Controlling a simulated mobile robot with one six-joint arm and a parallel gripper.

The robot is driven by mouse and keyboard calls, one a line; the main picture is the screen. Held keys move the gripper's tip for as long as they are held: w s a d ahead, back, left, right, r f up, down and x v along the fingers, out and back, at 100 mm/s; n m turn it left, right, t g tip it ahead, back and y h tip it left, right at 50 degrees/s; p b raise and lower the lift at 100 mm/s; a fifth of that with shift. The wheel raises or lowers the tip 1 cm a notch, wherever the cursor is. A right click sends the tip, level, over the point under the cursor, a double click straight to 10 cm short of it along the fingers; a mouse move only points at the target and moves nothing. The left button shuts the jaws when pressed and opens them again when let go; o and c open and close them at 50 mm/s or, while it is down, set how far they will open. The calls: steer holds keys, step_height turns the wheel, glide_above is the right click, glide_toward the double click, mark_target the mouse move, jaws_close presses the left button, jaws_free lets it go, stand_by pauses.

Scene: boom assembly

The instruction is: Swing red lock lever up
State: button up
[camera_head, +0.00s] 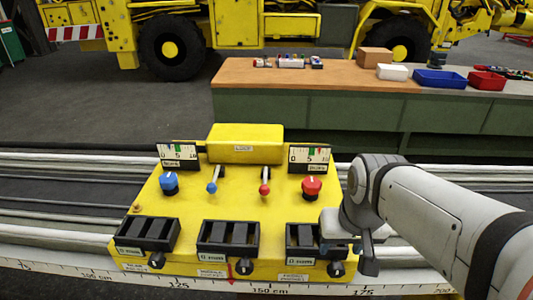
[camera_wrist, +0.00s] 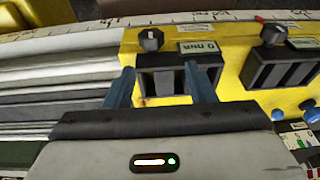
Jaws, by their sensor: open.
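The red lock lever (camera_head: 264,188) is a short rod with a red ball end on the yellow console (camera_head: 220,200). It stands right of a similar blue-ended lever (camera_head: 212,187), below the yellow block (camera_head: 245,143). The red ball hangs at the lower end of its rod. My gripper (camera_head: 340,244) is over the console's front right corner, to the right of and nearer than the red lever, apart from it. In the wrist view, my gripper's blue fingers (camera_wrist: 160,88) are spread with nothing held, around a black slotted box (camera_wrist: 165,78). The red lever is not visible there.
A red knob (camera_head: 312,187) stands between the red lever and my arm. A blue knob (camera_head: 169,183), dials and black slotted boxes (camera_head: 228,238) crowd the console. Rails run behind it and a ruler edge in front. A workbench (camera_head: 300,77) with trays stands further back.

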mark_target(266, 186)
steer(key=shift+m+g+y, duration=0.4)
steer(key=shift+m+y, duration=0.1)
steer(key=shift+y, duration=0.4)
steer(key=w+a, duration=0.1)
steer(key=w, duration=0.2)
steer(key=w+a+r, duration=0.1)
steer(key=w+a, duration=0.1)
steer(key=w, duration=0.2)
steer(key=w+a+r, duration=0.1)
steer(key=w, duration=0.2)
steer(key=shift+w+a, duration=0.25)
steer(key=shift+w, duration=0.15)
steer(key=w+a+f+m+g+y, duration=0.1)
steer(key=w+a, duration=0.3)
steer(key=w, duration=0.2)
steer(key=w+a+y, duration=0.1)
steer(key=w+a, duration=0.2)
steer(key=w, duration=0.4)
steer(key=x, duration=0.8)
steer(key=shift+a, duration=0.25)
steer(key=shift+r, duration=0.1)
jaws_close()
